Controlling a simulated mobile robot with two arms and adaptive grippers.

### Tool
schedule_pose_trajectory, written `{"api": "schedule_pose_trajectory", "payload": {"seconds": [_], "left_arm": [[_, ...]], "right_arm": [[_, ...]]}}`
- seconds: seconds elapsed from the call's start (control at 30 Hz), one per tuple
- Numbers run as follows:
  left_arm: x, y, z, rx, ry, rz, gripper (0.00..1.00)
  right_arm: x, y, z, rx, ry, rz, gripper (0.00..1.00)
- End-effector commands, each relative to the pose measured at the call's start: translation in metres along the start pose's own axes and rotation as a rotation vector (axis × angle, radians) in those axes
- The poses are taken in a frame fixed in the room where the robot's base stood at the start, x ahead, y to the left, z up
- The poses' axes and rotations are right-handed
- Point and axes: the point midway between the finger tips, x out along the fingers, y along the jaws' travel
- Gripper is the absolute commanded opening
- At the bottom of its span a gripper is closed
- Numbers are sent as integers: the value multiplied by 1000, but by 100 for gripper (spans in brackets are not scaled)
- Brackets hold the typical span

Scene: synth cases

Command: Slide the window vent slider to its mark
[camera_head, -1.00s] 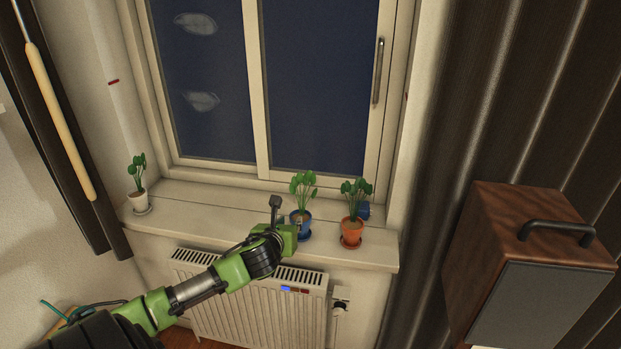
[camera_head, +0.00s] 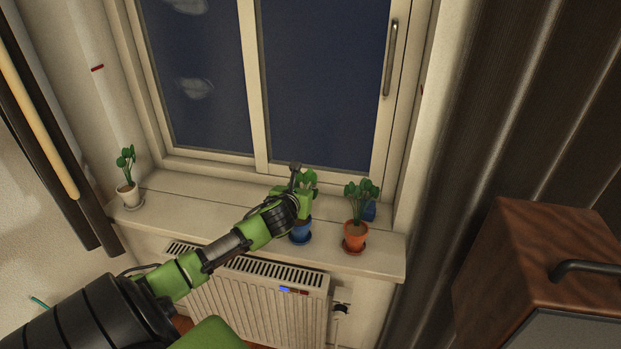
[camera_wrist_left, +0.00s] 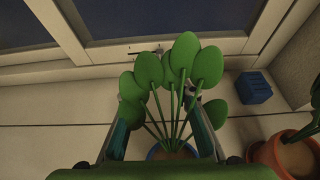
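The window (camera_head: 262,150) has a pale lower frame. In the left wrist view a small light piece with a thin dark line, perhaps the vent slider (camera_wrist_left: 158,50), sits on that frame. Its mark is too small to tell. In the head view this spot is hidden or unclear behind my gripper. My left gripper (camera_head: 295,178) is over the sill at the blue-potted plant, short of the window frame. In the left wrist view its fingers (camera_wrist_left: 163,105) are apart, with the plant's leaves and stems (camera_wrist_left: 175,85) in front of and between them; contact cannot be told. My right gripper is not in view.
The blue pot (camera_head: 300,233), an orange-potted plant (camera_head: 355,235) and a blue box (camera_wrist_left: 253,88) stand close by on the sill (camera_head: 190,208). A white-potted plant (camera_head: 128,193) is at the left end. A radiator (camera_head: 270,300) is below; a wooden box (camera_head: 545,250) is right.

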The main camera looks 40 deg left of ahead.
Motion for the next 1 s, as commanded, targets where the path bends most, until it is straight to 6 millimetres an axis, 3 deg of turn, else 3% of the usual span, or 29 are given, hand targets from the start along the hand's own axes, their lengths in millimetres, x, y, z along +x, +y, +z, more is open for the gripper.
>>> {"api": "schedule_pose_trajectory", "payload": {"seconds": [0.13,0.5,0.7,1.0], "left_arm": [[23,0,1,-4,1,2,26],[71,0,0,-3,0,1,26],[84,0,0,-1,0,0,26],[86,0,0,0,0,-1,26]], "right_arm": [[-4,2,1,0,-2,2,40],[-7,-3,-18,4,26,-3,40],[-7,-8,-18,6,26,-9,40],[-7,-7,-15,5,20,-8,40]]}}
